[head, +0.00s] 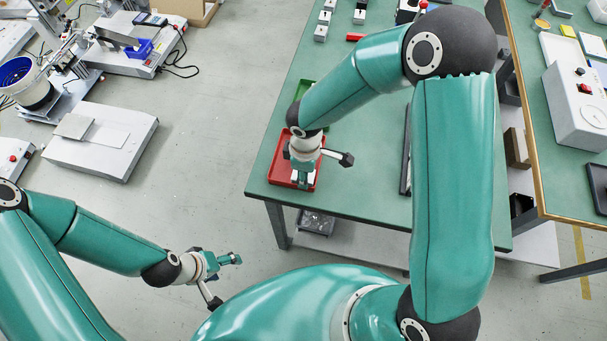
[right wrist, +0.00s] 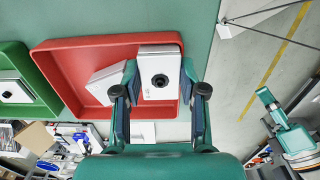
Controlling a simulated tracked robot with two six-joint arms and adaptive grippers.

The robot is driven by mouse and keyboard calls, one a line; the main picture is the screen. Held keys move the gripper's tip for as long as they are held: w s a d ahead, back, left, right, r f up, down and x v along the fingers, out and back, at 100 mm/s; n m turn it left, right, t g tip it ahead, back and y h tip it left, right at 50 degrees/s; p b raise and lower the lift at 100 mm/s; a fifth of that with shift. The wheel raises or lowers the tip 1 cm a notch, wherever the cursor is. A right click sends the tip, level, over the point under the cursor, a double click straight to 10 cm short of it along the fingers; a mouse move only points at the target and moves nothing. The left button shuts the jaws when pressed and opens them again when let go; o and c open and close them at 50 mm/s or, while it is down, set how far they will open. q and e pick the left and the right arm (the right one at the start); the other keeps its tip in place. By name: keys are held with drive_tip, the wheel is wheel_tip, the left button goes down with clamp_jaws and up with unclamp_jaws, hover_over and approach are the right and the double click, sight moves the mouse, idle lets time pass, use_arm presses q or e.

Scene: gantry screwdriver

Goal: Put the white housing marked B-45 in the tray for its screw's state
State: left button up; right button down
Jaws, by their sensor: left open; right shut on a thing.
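In the right wrist view a white housing (right wrist: 160,65) with a dark round screw spot sits between the fingers of my right gripper (right wrist: 158,92), which is shut on it. Its marking is too small to read. It is over or in the red tray (right wrist: 64,73); I cannot tell whether it touches the floor. A second white housing (right wrist: 103,85) lies tilted in that tray. In the head view my right gripper (head: 303,176) is at the red tray (head: 277,168) and largely hides the held housing. My left gripper (head: 222,277) is open and empty, off the table.
A green tray (right wrist: 48,90) holding a white housing adjoins the red tray. Several small white housings (head: 321,33) and a red piece (head: 355,37) are at the table's far end. A dark-edged tray (head: 405,165) lies to the right. The green table (head: 350,190) is bare between.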

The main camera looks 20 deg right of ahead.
drive_tip(key=shift+s+f, duration=0.3)
drive_tip(key=shift+f, duration=0.45)
drive_tip(key=c, duration=0.8)
unclamp_jaws()
drive_tip(key=shift+o, duration=0.7)
drive_tip(key=shift+w, duration=0.35)
drive_tip(key=shift+s+r, duration=0.1)
drive_tip(key=shift+r, duration=0.15)
drive_tip(key=shift+r, duration=0.2)
wheel_tip(320, 180, up, 12)
drive_tip(key=shift+f, duration=0.2)
